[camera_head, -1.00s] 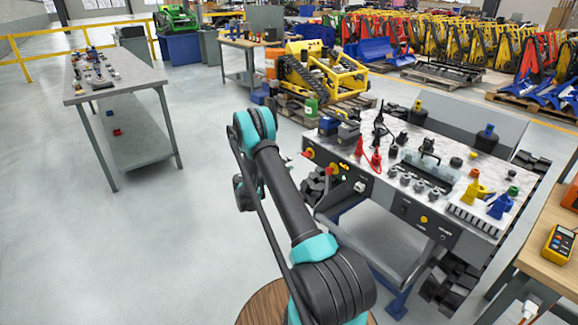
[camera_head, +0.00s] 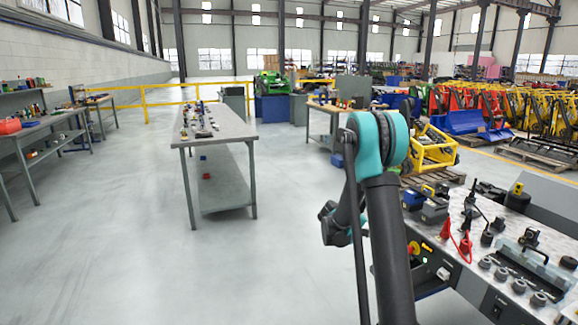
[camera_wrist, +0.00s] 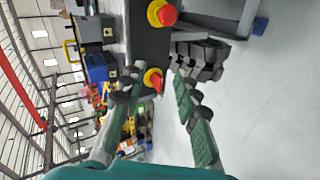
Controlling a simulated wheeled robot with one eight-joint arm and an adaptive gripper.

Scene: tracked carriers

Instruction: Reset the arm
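My teal and black arm rises at the right of the middle in the head view, bent at a teal joint, with its far end hanging down behind. My gripper (camera_wrist: 153,92) shows clearly only in the wrist view. Its two green-padded fingers stand apart with nothing held between them. Beyond the fingertips is the dark front panel of a workbench with a red knob (camera_wrist: 153,80) on a yellow base. I cannot tell the exact distance to it.
The marble-topped workbench (camera_head: 463,215) with tools stands at the right, close to my arm. A grey table (camera_head: 235,131) with small parts stands left of the middle. A shelf bench (camera_head: 40,130) is at far left. Open floor (camera_head: 120,240) lies at front left.

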